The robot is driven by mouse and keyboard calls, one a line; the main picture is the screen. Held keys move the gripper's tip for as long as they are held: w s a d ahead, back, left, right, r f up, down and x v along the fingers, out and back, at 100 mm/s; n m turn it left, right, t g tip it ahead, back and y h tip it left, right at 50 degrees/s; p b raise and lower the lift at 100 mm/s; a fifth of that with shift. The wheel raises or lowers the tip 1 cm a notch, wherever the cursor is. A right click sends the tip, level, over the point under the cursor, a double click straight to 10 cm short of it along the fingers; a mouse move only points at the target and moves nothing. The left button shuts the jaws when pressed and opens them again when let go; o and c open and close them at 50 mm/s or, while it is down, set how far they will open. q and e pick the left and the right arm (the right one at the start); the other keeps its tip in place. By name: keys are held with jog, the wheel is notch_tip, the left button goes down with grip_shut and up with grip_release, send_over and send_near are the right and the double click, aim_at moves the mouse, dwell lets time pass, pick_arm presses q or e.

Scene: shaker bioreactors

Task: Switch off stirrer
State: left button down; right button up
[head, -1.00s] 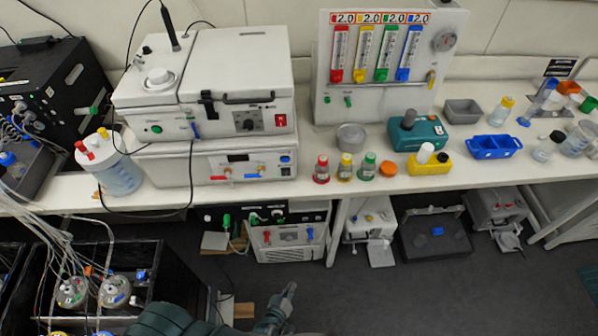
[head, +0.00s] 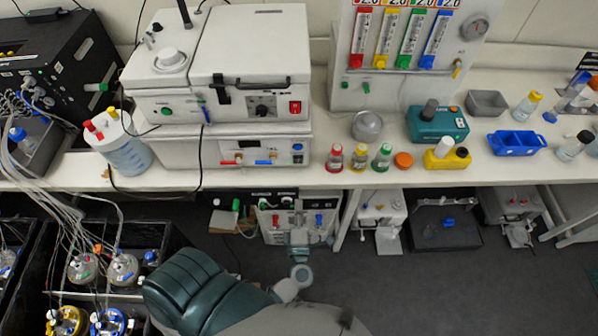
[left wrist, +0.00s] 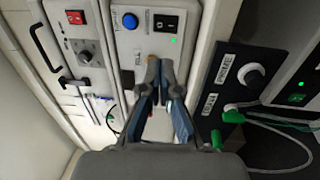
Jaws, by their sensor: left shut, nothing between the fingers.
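The frames do not make plain which device is the stirrer. A lower white unit (head: 220,160) on the bench has a blue button (left wrist: 130,20), a black rocker switch (left wrist: 166,22) and a lit green lamp (left wrist: 173,40). An upper white lidded unit (head: 250,55) sits on it, with a knob (head: 262,112) and a red switch (head: 295,107). My left gripper (head: 299,236) is below the bench front in the head view. In the left wrist view its shut fingers (left wrist: 160,68) point towards the lower unit's panel and hold nothing. Contact cannot be told. My right gripper is not in view.
A black panel (left wrist: 235,75) with a white knob lies right of my fingers in the wrist view. Red, yellow and green-capped bottles (head: 359,158) and a teal device (head: 437,123) stand on the bench. A dark rack (head: 100,280) with tubing is at lower left.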

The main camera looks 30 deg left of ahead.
aim_at(298, 160)
pick_arm(q)
jog(key=p+x, duration=0.2)
jog(key=x, duration=1.1)
jog(key=shift+a+p, duration=0.15)
jog(key=shift+p, duration=0.15)
jog(key=shift+w+a+r, duration=0.1)
jog(key=shift+w+a, duration=0.05)
jog(key=shift+w, duration=0.35)
jog(key=shift+w+a+r+p, duration=0.15)
jog(key=shift+a+p, duration=0.05)
jog(key=shift+p, duration=0.15)
jog(key=shift+d, duration=0.1)
